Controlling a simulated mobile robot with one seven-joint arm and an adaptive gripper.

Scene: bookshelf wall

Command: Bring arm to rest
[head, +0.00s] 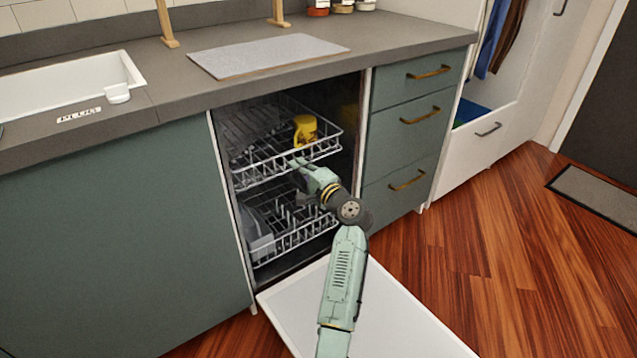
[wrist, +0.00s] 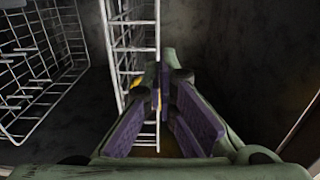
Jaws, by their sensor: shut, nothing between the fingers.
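My gripper (head: 297,163) is at the front of the open dishwasher, close to the front edge of the upper rack (head: 270,172). My arm reaches to it from the lower middle of the head view, above the open door. In the wrist view my gripper (wrist: 163,75) is shut and empty, with its purple pads meeting near the rack wires. I cannot tell whether it touches the rack. A yellow mug (head: 305,130) sits in the upper rack, beyond my gripper. In the wrist view only slivers of yellow show behind the fingers.
The dishwasher door (head: 405,325) lies open below my arm. The lower rack (head: 300,235) holds grey dishware at its left. A worktop (head: 400,50) is above, with a sink (head: 60,90) at left. Drawers (head: 410,125) stand at right.

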